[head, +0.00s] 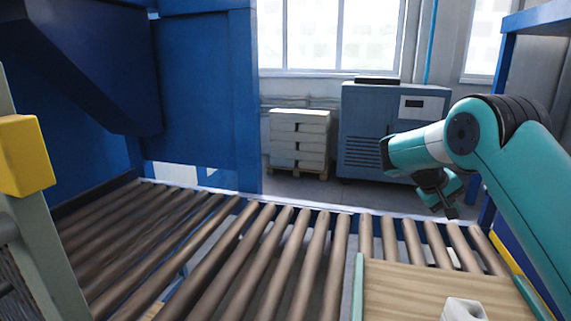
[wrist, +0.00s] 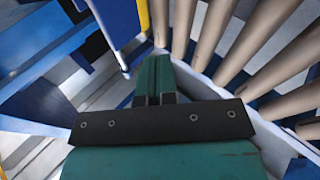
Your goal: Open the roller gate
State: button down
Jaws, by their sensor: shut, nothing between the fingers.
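The brown roller conveyor (head: 225,250) runs across the foreground of the head view. A shorter section of rollers (head: 415,240) stands at its right, with a narrow seam between the two. I cannot tell for sure which part is the roller gate; no handle is clearly seen. My gripper (head: 448,212) hangs above the far end of the right section, pointing down, apart from the rollers as far as I can tell. In the wrist view my gripper (wrist: 154,98) is shut and empty. Rollers (wrist: 235,40) and a pale rail (wrist: 205,88) lie right of its fingers.
A blue machine housing (head: 200,95) stands at the left. A yellow block (head: 25,155) on a post is close at the left edge. Behind the conveyor are a stack of pale slabs (head: 298,140) and a grey-blue cabinet (head: 365,125). A blue frame (head: 503,75) rises at the right.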

jog(key=s+a+r+n+t+y, duration=0.2)
jog(key=s+a+r+y, duration=0.1)
jog(key=a+r, duration=0.4)
jog(key=s+a+r+n+y+p, duration=0.2)
jog(key=s+a+r+n+y, duration=0.2)
jog(key=s+a, duration=1.3)
jog(key=shift+s+y, duration=0.3)
jog(key=shift+y, duration=0.9)
jog(key=c, duration=1.4)
grip_release()
jog(key=s+a+y, duration=0.1)
jog(key=s+a, duration=0.1)
jog(key=s, duration=0.3)
jog(key=s+a+n+g+y, duration=0.1)
jog(key=s+a, duration=0.1)
jog(key=s, duration=0.4)
jog(key=s+a+r+n+y+p, duration=0.1)
jog(key=s+a, duration=0.1)
jog(key=s, duration=0.3)
jog(key=shift+s+a+g, duration=0.2)
jog(key=shift+a+g, duration=0.1)
jog(key=shift+g, duration=0.1)
jog(key=shift+c, duration=0.2)
jog(key=o, duration=0.3)
jog(key=shift+s, duration=0.1)
jog(key=shift+o, duration=0.2)
